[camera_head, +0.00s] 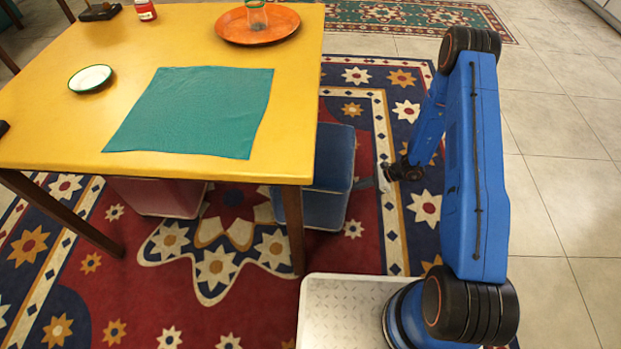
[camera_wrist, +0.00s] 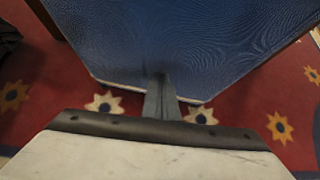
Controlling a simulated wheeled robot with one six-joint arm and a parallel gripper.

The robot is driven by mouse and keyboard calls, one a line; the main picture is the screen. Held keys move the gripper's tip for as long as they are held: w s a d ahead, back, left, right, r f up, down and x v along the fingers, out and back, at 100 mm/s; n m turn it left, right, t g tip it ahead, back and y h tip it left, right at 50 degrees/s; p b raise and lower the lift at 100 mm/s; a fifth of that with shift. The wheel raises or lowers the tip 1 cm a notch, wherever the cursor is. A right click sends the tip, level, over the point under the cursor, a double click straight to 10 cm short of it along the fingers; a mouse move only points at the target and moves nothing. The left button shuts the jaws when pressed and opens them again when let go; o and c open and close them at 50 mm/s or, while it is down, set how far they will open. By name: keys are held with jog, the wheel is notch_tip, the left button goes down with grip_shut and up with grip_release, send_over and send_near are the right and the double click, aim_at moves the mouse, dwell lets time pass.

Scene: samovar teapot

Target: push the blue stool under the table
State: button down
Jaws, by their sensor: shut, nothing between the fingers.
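The blue stool (camera_head: 331,172) stands on the rug at the right edge of the yellow table (camera_head: 200,40). Part of it is under the tabletop and hidden by it, and its right part sticks out. A table leg (camera_head: 293,228) stands in front of its near side. My gripper (camera_head: 368,182) is shut and empty, low at the stool's right side. In the wrist view the stool (camera_wrist: 190,40) fills the upper middle, and the shut fingers (camera_wrist: 161,85) point at its side. They look at or very near it; I cannot tell whether they touch.
A pink stool (camera_head: 155,197) stands under the table. On the tabletop are a teal cloth (camera_head: 195,110), a white dish (camera_head: 90,78), an orange tray (camera_head: 228,30) with a glass (camera_head: 257,14), and a red jar (camera_head: 145,10). Patterned rug and open tiles (camera_head: 570,190) lie to the right.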

jog(key=shift+a, duration=2.45)
jog(key=shift+a, duration=2.9)
jog(key=a, duration=0.6)
jog(key=shift+a, duration=0.1)
jog(key=shift+d, duration=2.85)
